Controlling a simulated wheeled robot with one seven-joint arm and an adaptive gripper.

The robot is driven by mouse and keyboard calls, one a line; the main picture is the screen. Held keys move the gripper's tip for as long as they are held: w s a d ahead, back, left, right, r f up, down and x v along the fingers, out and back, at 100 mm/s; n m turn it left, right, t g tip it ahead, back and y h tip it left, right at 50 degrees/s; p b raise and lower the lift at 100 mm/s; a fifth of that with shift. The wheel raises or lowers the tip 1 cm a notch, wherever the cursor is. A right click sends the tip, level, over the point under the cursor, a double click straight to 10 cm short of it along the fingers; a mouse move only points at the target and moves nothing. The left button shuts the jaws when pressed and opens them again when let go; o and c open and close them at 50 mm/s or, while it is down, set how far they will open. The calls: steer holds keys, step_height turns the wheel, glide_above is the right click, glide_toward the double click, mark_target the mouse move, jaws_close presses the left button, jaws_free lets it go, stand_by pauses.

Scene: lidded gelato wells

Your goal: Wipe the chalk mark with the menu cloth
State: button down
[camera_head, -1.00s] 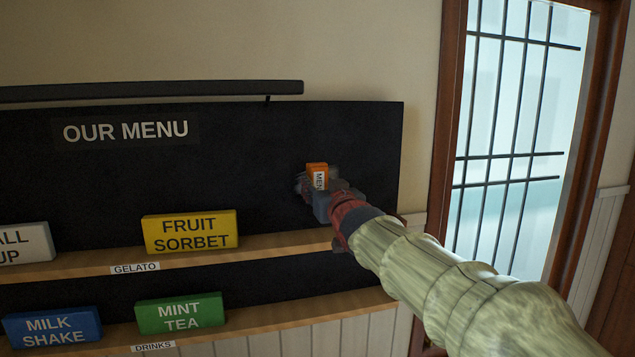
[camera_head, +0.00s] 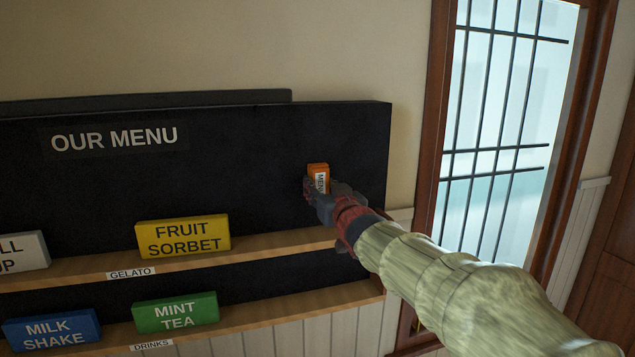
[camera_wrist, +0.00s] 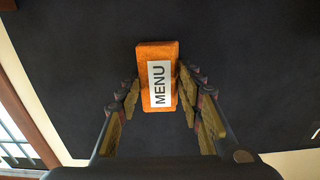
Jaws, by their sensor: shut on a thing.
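The menu cloth is an orange block with a white MENU label (camera_head: 318,178). It also shows in the wrist view (camera_wrist: 158,55), between my fingertips and in front of the black board. My gripper (camera_head: 312,192) is shut on the cloth near the right end of the menu board (camera_head: 260,150); its fingers also show in the wrist view (camera_wrist: 157,92). I cannot tell whether the cloth touches the board. No chalk mark shows in either view; it may be behind the cloth or gripper.
A wooden shelf (camera_head: 290,239) holds a yellow FRUIT SORBET sign (camera_head: 183,237) and a white sign (camera_head: 22,252). A lower shelf (camera_head: 300,305) holds a green MINT TEA sign (camera_head: 176,313) and a blue MILK SHAKE sign (camera_head: 52,332). A barred, wood-framed window (camera_head: 505,110) is at right.

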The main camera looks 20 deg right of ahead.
steer(key=shift+d, duration=0.1)
steer(key=d+p, duration=0.3)
steer(key=shift+d+f+p, duration=0.1)
steer(key=shift+d+p, duration=0.15)
steer(key=shift+p, duration=0.1)
stand_by(0.4)
stand_by(0.6)
steer(key=shift+a, duration=0.15)
steer(key=a+b, duration=0.3)
steer(key=b, duration=0.1)
steer(key=shift+a, duration=0.2)
stand_by(0.3)
